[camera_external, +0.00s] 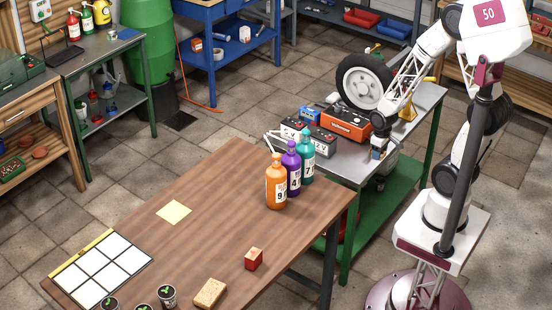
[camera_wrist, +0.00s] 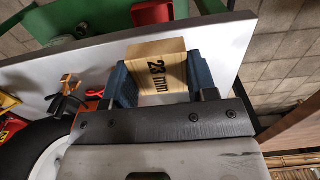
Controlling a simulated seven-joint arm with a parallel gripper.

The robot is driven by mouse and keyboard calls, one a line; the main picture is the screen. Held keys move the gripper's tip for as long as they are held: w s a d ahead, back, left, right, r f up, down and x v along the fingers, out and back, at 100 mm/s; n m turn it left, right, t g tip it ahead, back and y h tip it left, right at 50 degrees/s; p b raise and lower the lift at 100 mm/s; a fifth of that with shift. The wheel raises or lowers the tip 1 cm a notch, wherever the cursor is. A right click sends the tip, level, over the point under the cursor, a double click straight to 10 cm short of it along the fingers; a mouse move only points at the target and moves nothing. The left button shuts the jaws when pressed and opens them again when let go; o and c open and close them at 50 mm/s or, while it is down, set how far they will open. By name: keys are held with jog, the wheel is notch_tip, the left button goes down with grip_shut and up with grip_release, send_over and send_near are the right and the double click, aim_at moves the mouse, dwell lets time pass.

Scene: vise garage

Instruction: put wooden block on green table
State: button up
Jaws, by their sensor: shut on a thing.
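The wooden block (camera_wrist: 158,68), marked "23 mm", is between the blue fingers of my gripper (camera_wrist: 158,80) in the wrist view. My gripper is shut on it. The green table (camera_external: 350,172) has a grey metal top and a green frame and lower shelf. In the wrist view its grey top (camera_wrist: 215,48) lies behind the block; I cannot tell the height between them.
A wheel (camera_external: 364,82), an orange-red box (camera_external: 345,124) and dark batteries (camera_external: 322,141) crowd the green table. The brown table (camera_external: 130,215) stands to the left, with several bottles (camera_external: 291,170) near its corner, a red-and-wood block (camera_external: 254,259) and a sponge (camera_external: 210,292).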

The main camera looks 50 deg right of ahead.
jog(key=shift+f, duration=0.85)
jog(key=shift+w, duration=0.1)
send_over(349, 153)
jog(key=shift+d+f, duration=0.1)
jog(key=shift+f, duration=0.65)
jog(key=shift+f, duration=1.75)
jog(key=shift+f, duration=0.15)
jog(key=o, duration=0.9)
